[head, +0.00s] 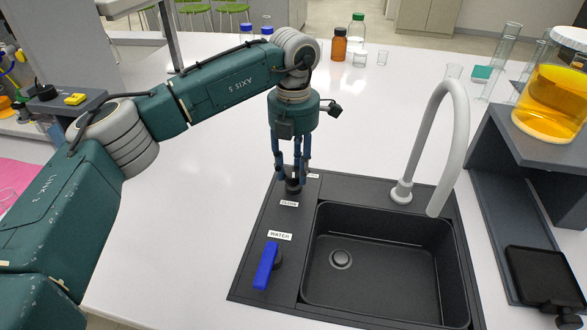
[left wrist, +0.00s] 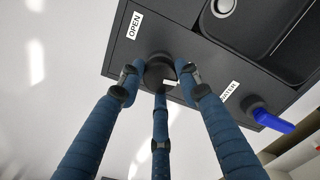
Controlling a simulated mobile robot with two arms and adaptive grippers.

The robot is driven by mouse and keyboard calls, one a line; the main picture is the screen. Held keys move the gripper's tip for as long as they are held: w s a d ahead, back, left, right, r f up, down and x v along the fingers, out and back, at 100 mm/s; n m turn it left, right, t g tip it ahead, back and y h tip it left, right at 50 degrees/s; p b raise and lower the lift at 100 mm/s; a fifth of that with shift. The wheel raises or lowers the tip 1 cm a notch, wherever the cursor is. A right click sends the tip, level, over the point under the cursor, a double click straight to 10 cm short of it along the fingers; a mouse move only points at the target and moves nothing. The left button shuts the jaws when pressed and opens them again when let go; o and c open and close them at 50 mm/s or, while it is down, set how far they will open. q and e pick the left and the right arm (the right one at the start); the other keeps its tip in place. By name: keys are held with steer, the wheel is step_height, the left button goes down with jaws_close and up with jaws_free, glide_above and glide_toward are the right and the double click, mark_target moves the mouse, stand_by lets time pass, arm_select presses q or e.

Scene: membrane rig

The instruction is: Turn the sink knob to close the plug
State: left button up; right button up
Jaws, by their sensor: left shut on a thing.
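The black round sink knob (head: 293,187) stands on the dark left deck of the sink (head: 322,311), near its back corner. My left gripper (head: 291,176) points down over it, with its three blue fingers closed around it. In the left wrist view the knob (left wrist: 160,66) sits between the fingertips. A label reading OPEN (left wrist: 134,25) lies beside it in that view, and another small label is partly hidden by the fingers. My right gripper is not in view.
A blue WATER lever (head: 265,267) stands nearer the front on the same deck. A grey curved faucet (head: 436,140) rises behind the basin. A dark stand with an amber-filled vessel (head: 553,90) is at right. Bottles stand at the back. The white counter left of the sink is clear.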

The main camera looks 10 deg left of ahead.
mark_target(294, 171)
arm_select(q)
steer(key=shift+w+r+m, duration=0.1)
steer(key=shift+r+m, duration=0.05)
steer(key=shift+m, duration=0.85)
steer(key=o, duration=1.2)
steer(key=shift+c, duration=0.2)
steer(key=shift+r, duration=0.15)
step_height(294, 171, up, 12)
steer(key=shift+f, duration=0.2)
steer(key=shift+r, duration=0.1)
